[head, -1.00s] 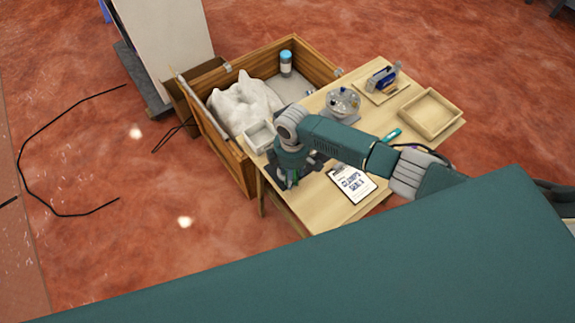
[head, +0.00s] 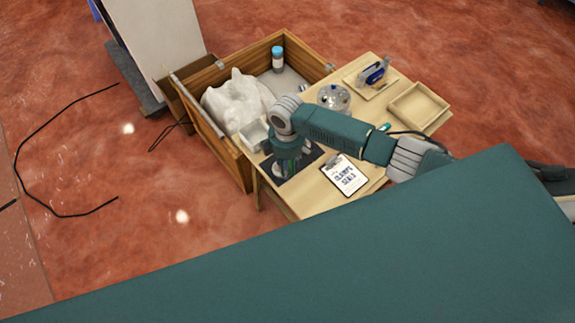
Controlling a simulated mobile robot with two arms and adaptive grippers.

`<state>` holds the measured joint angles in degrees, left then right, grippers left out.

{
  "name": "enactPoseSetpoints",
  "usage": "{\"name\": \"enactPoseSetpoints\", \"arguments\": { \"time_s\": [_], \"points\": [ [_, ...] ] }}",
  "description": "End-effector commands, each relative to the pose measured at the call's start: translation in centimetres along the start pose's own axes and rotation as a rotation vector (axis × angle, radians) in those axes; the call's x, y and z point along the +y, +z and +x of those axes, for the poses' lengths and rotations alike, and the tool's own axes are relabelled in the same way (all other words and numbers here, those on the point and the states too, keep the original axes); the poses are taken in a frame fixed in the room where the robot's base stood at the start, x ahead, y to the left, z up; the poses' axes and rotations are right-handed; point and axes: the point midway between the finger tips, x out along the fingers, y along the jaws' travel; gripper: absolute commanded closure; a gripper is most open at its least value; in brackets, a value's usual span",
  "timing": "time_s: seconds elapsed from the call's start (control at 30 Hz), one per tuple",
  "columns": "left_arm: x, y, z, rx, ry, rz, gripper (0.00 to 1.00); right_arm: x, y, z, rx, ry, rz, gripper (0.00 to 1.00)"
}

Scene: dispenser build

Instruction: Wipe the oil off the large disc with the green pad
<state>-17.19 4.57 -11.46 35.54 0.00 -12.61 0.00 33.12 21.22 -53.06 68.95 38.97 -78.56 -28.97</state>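My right gripper (head: 286,169) points down over a dark mat (head: 309,158) at the near left of the wooden table. Its fingers are small and dark against the mat, so I cannot tell whether they are open or shut, or on what. Some green shows at the fingers, but I cannot make out a green pad for certain. No large disc or oil on it can be made out; the gripper and wrist hide part of the mat. My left gripper is not in view.
On the table (head: 312,206) are a clipboard (head: 345,175), a clear round container (head: 333,97), an empty wooden tray (head: 418,106) and a small board with a blue tool (head: 373,74). A wooden crate (head: 240,165) holding a white lumpy bag (head: 237,98) and a blue-capped bottle (head: 278,60) adjoins it.

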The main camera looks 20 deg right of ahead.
Motion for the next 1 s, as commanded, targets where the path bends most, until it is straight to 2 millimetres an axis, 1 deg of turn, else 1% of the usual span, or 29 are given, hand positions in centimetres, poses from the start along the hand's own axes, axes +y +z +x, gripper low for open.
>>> {"name": "enactPoseSetpoints", "arguments": {
  "time_s": [0.03,0.07,0.37,0.47,0.6,0.73,1.0],
  "points": [
    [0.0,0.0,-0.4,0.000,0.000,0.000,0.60,0.1,0.0,-0.6,0.001,0.001,0.000,0.80],
    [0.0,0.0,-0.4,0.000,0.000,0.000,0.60,0.1,0.0,-0.7,0.001,0.001,0.000,0.80],
    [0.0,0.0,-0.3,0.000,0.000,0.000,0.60,0.1,0.0,-0.7,0.001,0.001,0.000,0.80],
    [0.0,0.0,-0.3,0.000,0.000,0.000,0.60,0.1,-0.1,-1.3,0.002,0.002,0.000,0.80],
    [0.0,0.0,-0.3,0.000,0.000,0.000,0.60,0.1,-0.1,-2.7,0.003,0.003,-0.001,0.80],
    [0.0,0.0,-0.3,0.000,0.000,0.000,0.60,0.1,0.0,-3.5,0.001,0.002,-0.001,0.80],
    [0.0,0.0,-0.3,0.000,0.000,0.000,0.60,0.1,0.0,-3.6,0.001,0.001,0.000,0.80]
  ]
}}
